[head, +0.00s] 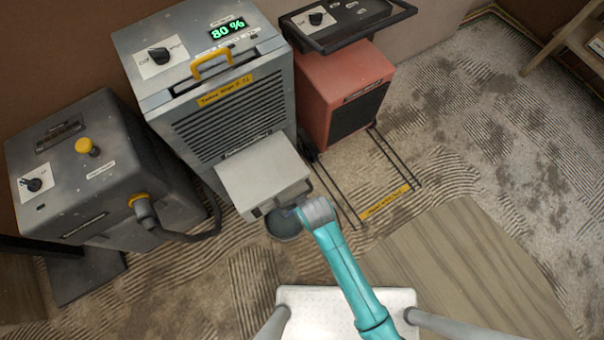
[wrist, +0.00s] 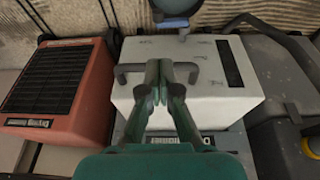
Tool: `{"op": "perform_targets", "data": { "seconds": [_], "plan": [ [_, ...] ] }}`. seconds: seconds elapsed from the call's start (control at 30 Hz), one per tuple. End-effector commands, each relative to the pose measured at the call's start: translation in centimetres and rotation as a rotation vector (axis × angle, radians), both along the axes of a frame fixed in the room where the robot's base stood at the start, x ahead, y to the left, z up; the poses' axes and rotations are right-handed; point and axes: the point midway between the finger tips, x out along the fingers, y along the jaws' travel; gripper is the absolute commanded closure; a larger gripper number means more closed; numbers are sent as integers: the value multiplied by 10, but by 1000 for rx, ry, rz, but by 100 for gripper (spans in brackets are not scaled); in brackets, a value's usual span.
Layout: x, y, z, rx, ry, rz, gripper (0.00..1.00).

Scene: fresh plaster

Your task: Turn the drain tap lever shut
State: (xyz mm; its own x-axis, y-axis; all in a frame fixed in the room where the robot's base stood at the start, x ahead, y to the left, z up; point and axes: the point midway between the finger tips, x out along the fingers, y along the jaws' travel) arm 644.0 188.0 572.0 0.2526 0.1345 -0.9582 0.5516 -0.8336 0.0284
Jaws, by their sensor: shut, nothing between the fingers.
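The pale tank box (head: 262,172) juts from the front of the grey dehumidifier (head: 205,85), whose display reads 80 %. The tank also fills the middle of the wrist view (wrist: 210,95). My gripper (wrist: 166,68) is shut and empty, its fingertips in front of the tank's grey handle (wrist: 131,71); I cannot tell whether they touch. In the head view my wrist hides the gripper at the tank's right front corner. A blue-grey bucket (head: 283,224) stands on the floor under the tank's front edge. I cannot make out the drain tap lever clearly.
A red heater (head: 342,80) stands right of the dehumidifier, with a floor frame outline (head: 385,190) before it. A grey machine (head: 85,170) with a yellow knob and a dark hose (head: 200,236) stands to the left. Wooden boarding (head: 465,265) lies clear at front right.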

Motion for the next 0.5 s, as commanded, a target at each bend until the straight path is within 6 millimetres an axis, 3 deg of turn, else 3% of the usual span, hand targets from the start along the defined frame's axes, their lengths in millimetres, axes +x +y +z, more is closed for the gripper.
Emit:
{"op": "perform_targets", "data": {
  "seconds": [0.17, 0.5],
  "plan": [
    [4, 2, -17, -1, 3, 0, 100],
    [20, 10, -75, -2, 3, 0, 100]
  ]
}}
